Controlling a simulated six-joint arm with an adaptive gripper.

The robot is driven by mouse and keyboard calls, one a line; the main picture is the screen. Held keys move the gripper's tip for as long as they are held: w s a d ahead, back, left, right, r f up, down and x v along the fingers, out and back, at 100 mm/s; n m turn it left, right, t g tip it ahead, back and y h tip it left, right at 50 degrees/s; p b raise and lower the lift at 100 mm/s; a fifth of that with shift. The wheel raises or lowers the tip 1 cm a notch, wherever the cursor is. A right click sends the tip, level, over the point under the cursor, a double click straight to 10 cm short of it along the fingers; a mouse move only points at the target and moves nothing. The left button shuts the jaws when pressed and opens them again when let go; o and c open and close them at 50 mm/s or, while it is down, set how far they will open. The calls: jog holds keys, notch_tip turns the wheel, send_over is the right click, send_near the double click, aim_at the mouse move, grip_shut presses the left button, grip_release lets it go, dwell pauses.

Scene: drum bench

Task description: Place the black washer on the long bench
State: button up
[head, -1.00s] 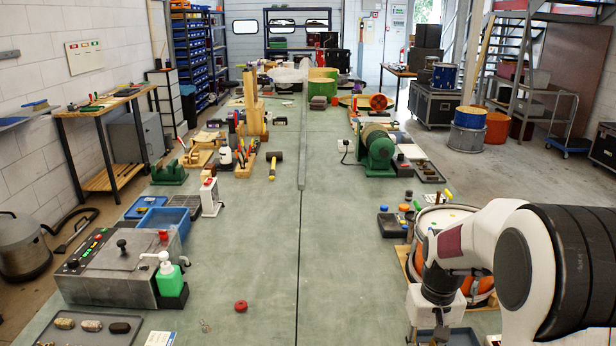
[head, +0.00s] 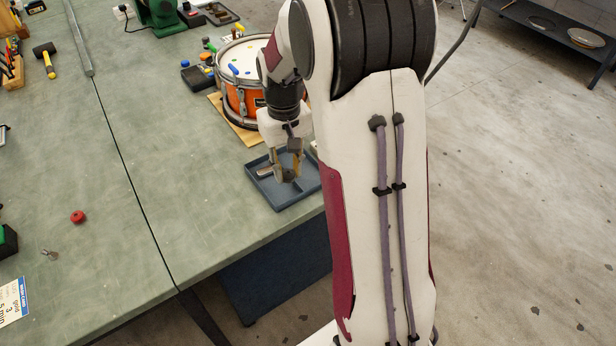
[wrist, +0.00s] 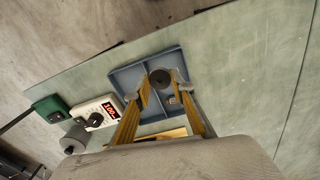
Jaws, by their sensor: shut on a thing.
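The black washer (wrist: 160,84) is a dark round piece between my fingertips in the wrist view. The gripper points down over a blue-grey divided tray (head: 262,192) at the bench's right edge; the tray also shows in the wrist view (wrist: 126,75). I cannot tell how high the washer is above the tray floor. The long bench (head: 165,165) has a green top.
An orange drum (head: 229,97) stands on a wooden board just behind the tray. A red round piece (head: 78,216) and a small metal piece (head: 50,254) lie on the bench at left. A white box with a red display (wrist: 97,112) is beside the tray. The middle bench top is clear.

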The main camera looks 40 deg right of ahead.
jog(key=s+d+f+m, duration=0.2)
jog(key=s+d+m, duration=0.1)
jog(key=s+m, duration=0.5)
jog(key=s+d+f+m, duration=0.2)
jog(key=s+d+m, duration=0.2)
jog(key=s+m, duration=0.3)
jog(key=shift+s+d+m, duration=0.25)
jog(key=shift+s+m, duration=0.1)
jog(key=shift+m, duration=0.35)
jog(key=w, duration=1.6)
jog(key=shift+w, duration=0.1)
